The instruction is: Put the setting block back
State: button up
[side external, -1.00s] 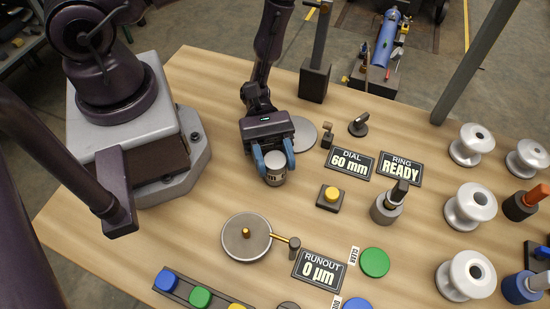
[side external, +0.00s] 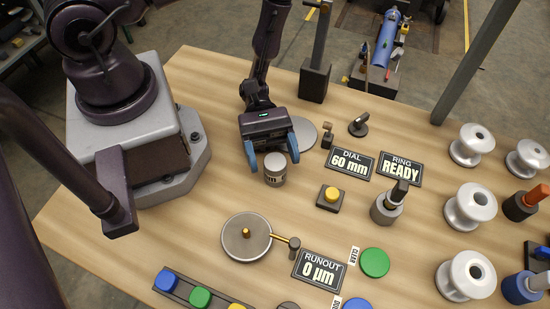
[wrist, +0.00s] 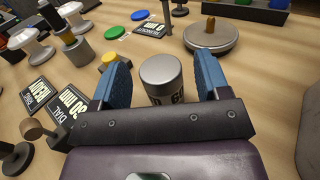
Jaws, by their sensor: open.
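The setting block is a small grey metal cylinder (side external: 275,171) with dark markings on its side. It stands upright on the wooden table in front of my gripper. My gripper (side external: 271,161) is open, with its blue fingers spread and a gap to the cylinder on both sides. In the wrist view the cylinder (wrist: 161,80) stands between the open fingers of my gripper (wrist: 160,85), its lower part hidden by the gripper body. A flat grey disc (side external: 304,134) lies on the table just behind and right of my gripper, partly hidden by it.
A small dial stand (side external: 327,138) and the "60 mm" sign (side external: 350,163) are to the right. A yellow button (side external: 331,195) is right of the cylinder. A round turntable (side external: 246,237) with a brass pin is in front. White insulators (side external: 470,207) stand at far right. Table left of the cylinder is clear.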

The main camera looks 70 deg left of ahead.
jog(key=a, duration=0.3)
jog(key=w+a, duration=0.1)
jog(key=a, duration=0.6)
jog(key=shift+w+a, duration=0.25)
jog(key=shift+w, duration=0.05)
jog(key=shift+w+r+m, duration=0.2)
jog(key=shift+r+m, duration=0.1)
jog(key=shift+r, duration=0.15)
jog(key=s+a+r+m+t+y, duration=0.1)
jog(key=r+m+t+y, duration=0.3)
jog(key=r, duration=1.1)
jog(key=s+a+r+m+t+y, duration=0.1)
jog(key=r+m+t+y, duration=0.3)
jog(key=r+m+y, duration=0.7)
jog(key=shift+s+a+r+m+y, duration=0.3)
jog(key=shift+s+r+y, duration=0.85)
jog(key=shift+r, duration=1.35)
jog(key=shift+w+y, duration=0.25)
